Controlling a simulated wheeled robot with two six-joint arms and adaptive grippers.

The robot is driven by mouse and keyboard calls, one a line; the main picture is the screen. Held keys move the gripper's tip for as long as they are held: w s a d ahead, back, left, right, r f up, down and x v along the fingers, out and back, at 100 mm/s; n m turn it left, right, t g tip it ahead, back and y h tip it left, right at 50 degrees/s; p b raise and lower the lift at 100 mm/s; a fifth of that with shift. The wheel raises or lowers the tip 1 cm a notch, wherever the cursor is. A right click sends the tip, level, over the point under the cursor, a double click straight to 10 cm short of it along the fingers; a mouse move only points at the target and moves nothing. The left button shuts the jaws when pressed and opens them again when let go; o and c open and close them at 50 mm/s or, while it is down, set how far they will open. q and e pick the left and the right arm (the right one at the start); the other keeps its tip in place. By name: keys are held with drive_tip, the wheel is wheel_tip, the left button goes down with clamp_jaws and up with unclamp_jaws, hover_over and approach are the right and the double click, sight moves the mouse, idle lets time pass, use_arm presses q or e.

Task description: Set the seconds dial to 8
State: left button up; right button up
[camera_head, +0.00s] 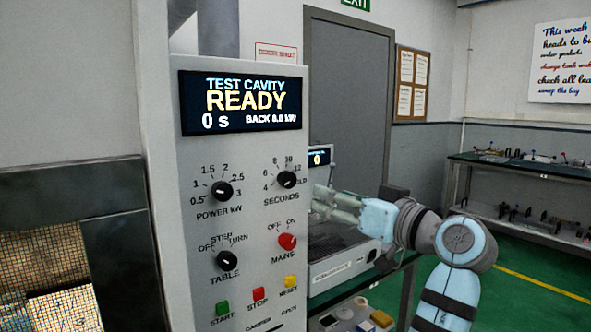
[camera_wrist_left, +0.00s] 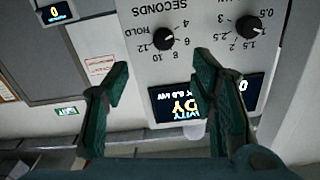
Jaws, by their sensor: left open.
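The SECONDS dial (camera_head: 286,179) is a round black knob on the grey control panel, with marks 4, 6, 8, 10, 12 and HOLD around it. Its pointer is too small to read surely. The panel display (camera_head: 240,103) reads READY and 0 s. My left gripper (camera_head: 318,202) is to the right of the dial and a little below it, apart from it. In the left wrist view the panel is upside down. There the dial (camera_wrist_left: 163,38) appears between and beyond the fingertips of my open, empty left gripper (camera_wrist_left: 162,64). My right gripper is not in view.
The POWER dial (camera_head: 222,190) is left of the SECONDS dial. Below are the TABLE dial (camera_head: 227,260), the red MAINS knob (camera_head: 287,241) and coloured buttons (camera_head: 258,293). A white bench device (camera_head: 345,270) stands behind my gripper, right of the panel.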

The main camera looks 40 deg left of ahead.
sight(290, 181)
use_arm(q)
drive_tip(key=p+x, duration=0.2)
drive_tip(key=x, duration=0.2)
drive_tip(key=p+x, duration=0.1)
drive_tip(key=x, duration=0.3)
drive_tip(key=p+x, duration=0.2)
drive_tip(key=x, duration=0.3)
drive_tip(key=shift+s+a+r+p, duration=0.1)
drive_tip(key=shift+s+a+p, duration=0.05)
drive_tip(key=shift+s+p, duration=0.2)
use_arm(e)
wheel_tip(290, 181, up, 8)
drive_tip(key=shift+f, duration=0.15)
use_arm(q)
drive_tip(key=shift+c, duration=0.3)
drive_tip(key=c, duration=1.1)
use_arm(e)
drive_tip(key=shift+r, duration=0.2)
